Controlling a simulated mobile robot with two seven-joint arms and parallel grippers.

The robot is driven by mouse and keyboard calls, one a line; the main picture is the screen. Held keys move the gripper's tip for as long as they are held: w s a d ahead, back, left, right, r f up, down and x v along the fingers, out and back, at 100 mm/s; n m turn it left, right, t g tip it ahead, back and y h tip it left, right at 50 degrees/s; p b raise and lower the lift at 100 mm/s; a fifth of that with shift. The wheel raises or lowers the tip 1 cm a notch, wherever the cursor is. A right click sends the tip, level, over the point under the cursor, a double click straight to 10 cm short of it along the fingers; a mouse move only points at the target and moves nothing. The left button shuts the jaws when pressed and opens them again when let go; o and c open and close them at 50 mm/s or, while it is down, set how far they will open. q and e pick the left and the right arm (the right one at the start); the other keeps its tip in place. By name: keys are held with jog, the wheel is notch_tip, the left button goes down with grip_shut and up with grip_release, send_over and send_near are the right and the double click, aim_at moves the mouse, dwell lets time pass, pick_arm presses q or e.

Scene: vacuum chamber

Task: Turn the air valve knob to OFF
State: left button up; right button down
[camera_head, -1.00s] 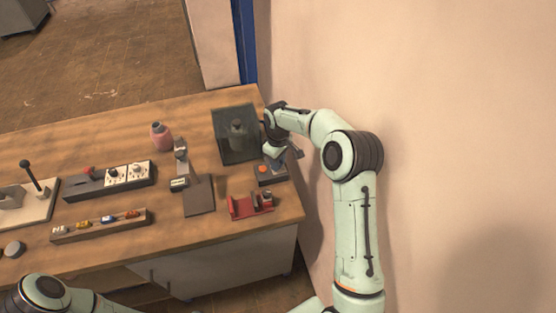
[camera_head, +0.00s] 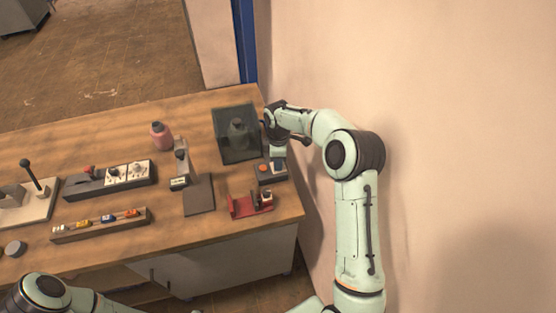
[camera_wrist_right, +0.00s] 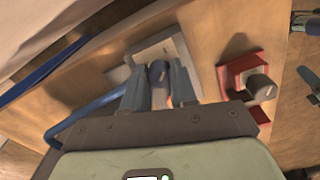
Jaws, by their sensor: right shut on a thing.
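My right gripper (camera_wrist_right: 157,88) is shut on this knob, one finger on each side. In the head view the grey box (camera_head: 264,180), with an orange button, stands near the table's right edge, and my right gripper (camera_head: 277,152) is over its far end. The knob's marks are hidden or too small to read. My left arm shows at the bottom left, but its gripper is out of view.
A dark transparent chamber (camera_head: 236,134) stands close left of my right gripper. A red holder (camera_head: 250,205) is in front of the box. The wall (camera_head: 430,130) is close on the right. A blue hose (camera_wrist_right: 80,118) runs beside the gripper in the wrist view.

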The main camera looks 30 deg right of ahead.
dwell(0.4)
jog(key=c, duration=0.9)
grip_release()
notch_tip(320, 180, up, 13)
jog(key=shift+r, duration=0.2)
